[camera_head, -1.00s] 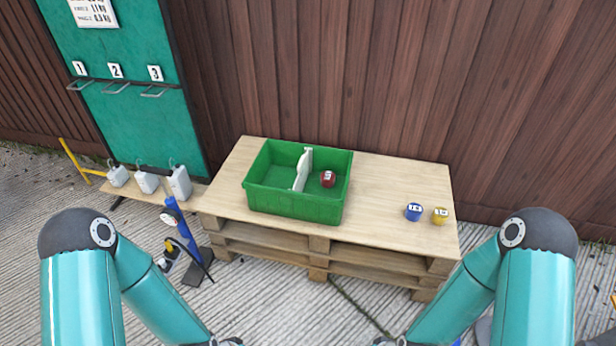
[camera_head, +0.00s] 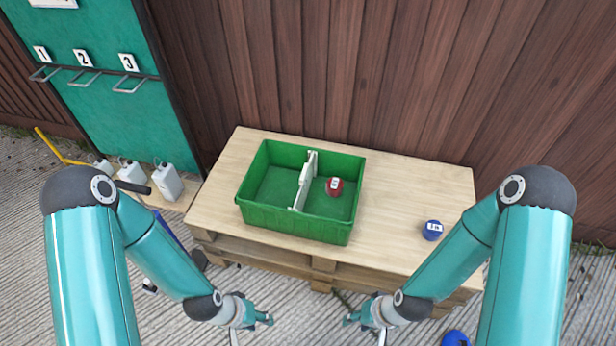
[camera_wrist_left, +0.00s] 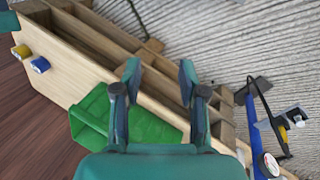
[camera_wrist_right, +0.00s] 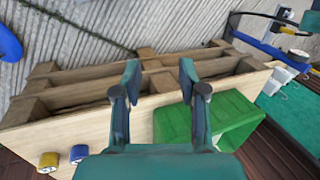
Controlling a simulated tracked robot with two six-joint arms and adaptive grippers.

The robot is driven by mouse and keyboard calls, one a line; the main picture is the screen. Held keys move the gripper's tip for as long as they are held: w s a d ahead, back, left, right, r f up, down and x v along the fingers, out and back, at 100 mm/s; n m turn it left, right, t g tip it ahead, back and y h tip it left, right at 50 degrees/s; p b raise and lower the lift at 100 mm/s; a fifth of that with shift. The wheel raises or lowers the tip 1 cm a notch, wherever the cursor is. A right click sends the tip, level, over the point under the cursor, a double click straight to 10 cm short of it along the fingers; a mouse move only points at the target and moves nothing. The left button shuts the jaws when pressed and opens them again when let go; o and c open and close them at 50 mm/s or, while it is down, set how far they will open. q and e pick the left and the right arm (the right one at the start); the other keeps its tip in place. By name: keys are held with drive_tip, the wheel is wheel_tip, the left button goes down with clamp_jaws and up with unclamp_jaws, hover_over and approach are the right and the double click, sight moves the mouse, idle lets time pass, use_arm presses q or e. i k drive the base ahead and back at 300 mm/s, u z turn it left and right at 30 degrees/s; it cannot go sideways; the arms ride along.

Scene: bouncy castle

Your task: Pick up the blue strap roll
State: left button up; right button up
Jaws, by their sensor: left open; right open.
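The blue strap roll (camera_head: 433,230) has a white label and stands on the right part of the wooden pallet table (camera_head: 400,185). It also shows in the left wrist view (camera_wrist_left: 40,64) and the right wrist view (camera_wrist_right: 79,153). My right gripper (camera_head: 347,320) is open and empty, in front of the table, left of the roll and apart from it. Its fingers show in the right wrist view (camera_wrist_right: 160,75). My left gripper (camera_head: 268,320) is open and empty, further left. Its fingers show in the left wrist view (camera_wrist_left: 160,75).
A green crate (camera_head: 290,222) with a white divider holds a red roll (camera_head: 334,187) in its right compartment. A yellow roll (camera_wrist_right: 48,161) stands beside the blue one, hidden in the head view. White weights (camera_head: 166,182) stand at left. A wooden fence closes the back.

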sight(432, 230)
drive_tip(key=u, duration=1.3)
drive_tip(key=i, duration=0.1)
drive_tip(key=z, duration=1.95)
drive_tip(key=k, duration=1.2)
drive_tip(key=u, duration=0.55)
drive_tip(key=i, duration=0.35)
drive_tip(key=z, duration=1)
drive_tip(key=i, duration=1.55)
drive_tip(key=u, duration=0.8)
